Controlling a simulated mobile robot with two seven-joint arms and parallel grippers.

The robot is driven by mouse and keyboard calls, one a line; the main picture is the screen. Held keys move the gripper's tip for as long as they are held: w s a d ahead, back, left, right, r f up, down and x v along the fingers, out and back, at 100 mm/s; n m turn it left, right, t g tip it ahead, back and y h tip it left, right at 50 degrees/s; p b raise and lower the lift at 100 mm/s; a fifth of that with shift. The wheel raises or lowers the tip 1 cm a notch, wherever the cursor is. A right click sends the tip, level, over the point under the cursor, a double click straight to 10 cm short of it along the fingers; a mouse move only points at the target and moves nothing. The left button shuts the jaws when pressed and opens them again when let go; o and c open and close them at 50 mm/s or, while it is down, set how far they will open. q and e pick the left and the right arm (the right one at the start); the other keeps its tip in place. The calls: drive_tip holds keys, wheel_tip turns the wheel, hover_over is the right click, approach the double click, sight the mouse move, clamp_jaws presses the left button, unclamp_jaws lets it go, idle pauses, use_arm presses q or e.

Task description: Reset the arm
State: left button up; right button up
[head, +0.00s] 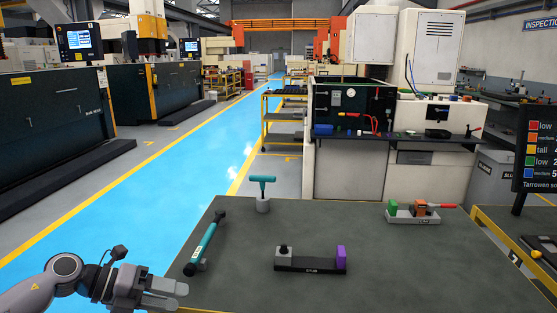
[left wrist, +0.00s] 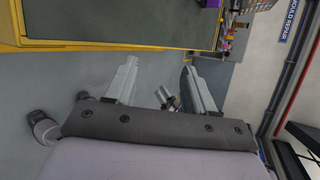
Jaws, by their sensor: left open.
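My left gripper (head: 178,295) is at the lower left of the head view, beside the near left edge of the dark table. In the left wrist view its two fingers (left wrist: 158,68) stand apart with nothing held between them. On the table (head: 400,270) a grey fixture (head: 402,217) at the right carries a green block (head: 393,207), an orange-brown block (head: 420,208) and a red handle (head: 442,206). A black base (head: 312,264) with a purple block (head: 341,253) lies in the middle.
A teal T-handled tool (head: 262,182) stands in a grey round holder (head: 263,205) at the back left. A teal-handled tool (head: 203,244) leans near the left edge. The front and right of the table are clear. A machine bench (head: 350,170) stands behind.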

use_arm(q)
drive_tip(key=s+d+f+n+t+h, duration=0.1)
drive_tip(key=s+d+n+t+h, duration=0.1)
drive_tip(key=d+n+t, duration=0.3)
drive_tip(key=s+d+f+n+t+h, duration=0.1)
drive_tip(key=s+d+f+n+t, duration=0.15)
drive_tip(key=d+n, duration=0.3)
drive_tip(key=s+a+f+n+y, duration=0.4)
drive_tip(key=s+f+n+y, duration=0.2)
drive_tip(key=n, duration=0.5)
drive_tip(key=s+a+f+n+g+y, duration=0.1)
drive_tip(key=s+a+f+n+y, duration=0.3)
drive_tip(key=s+f+n, duration=0.7)
drive_tip(key=shift+s+a+f+y, duration=0.15)
drive_tip(key=shift+s+f+y, duration=0.1)
drive_tip(key=shift+s+y, duration=0.8)
